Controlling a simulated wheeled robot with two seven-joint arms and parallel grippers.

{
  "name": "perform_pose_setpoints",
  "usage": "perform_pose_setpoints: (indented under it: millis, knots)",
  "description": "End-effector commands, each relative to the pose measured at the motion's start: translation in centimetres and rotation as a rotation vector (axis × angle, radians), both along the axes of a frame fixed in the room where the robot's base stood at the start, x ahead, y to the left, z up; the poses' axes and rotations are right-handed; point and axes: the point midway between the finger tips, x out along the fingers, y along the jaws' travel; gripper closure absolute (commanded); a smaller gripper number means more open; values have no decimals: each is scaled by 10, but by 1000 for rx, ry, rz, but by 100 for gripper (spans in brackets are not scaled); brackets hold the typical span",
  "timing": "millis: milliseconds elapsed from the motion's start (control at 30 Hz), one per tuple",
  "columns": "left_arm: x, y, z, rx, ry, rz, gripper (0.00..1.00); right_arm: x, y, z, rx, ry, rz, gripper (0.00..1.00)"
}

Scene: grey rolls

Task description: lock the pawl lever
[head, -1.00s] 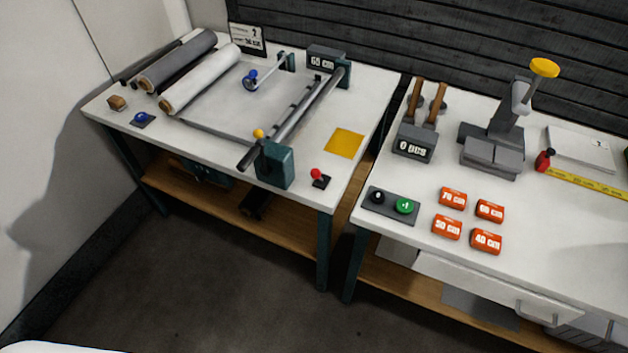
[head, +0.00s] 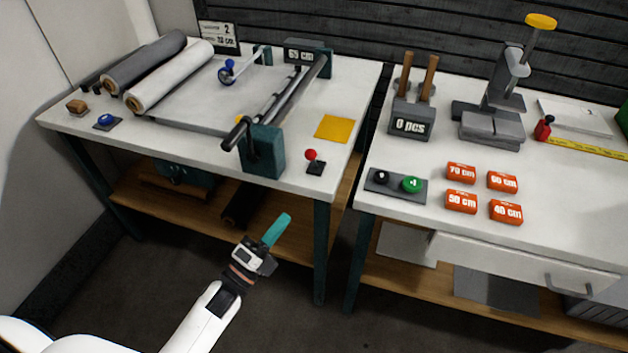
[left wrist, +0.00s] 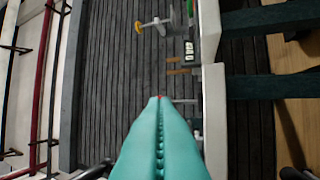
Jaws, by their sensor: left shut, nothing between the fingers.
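On the left table a dark roller bar (head: 287,107) runs to a teal end block (head: 265,151). No label shows which one is the pawl lever. My left gripper (head: 279,229) has teal fingers, pressed together and empty. It is in front of the left table, below the red-knobbed lever in the picture and apart from it. The shut fingers fill the lower middle of the left wrist view (left wrist: 158,105). My right gripper is out of view.
Grey and white rolls (head: 172,77) lie at the back left. A yellow square (head: 334,128) lies right of the end block. The right table holds a button box (head: 396,185), several orange blocks (head: 461,201) and a press (head: 490,125). A narrow gap separates the tables.

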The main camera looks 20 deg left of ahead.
Motion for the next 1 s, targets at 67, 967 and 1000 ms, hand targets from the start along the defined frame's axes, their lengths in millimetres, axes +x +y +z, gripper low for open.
perform_pose_setpoints:
  millis: [67, 967, 1000]
  knots:
    - [0, 0, 2, 4, -7, 0, 100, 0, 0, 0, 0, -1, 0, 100]
    - [97, -32, 40, 3, -2, 1, 100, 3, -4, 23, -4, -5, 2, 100]
    - [103, -30, 42, 3, -2, 1, 100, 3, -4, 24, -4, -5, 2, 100]
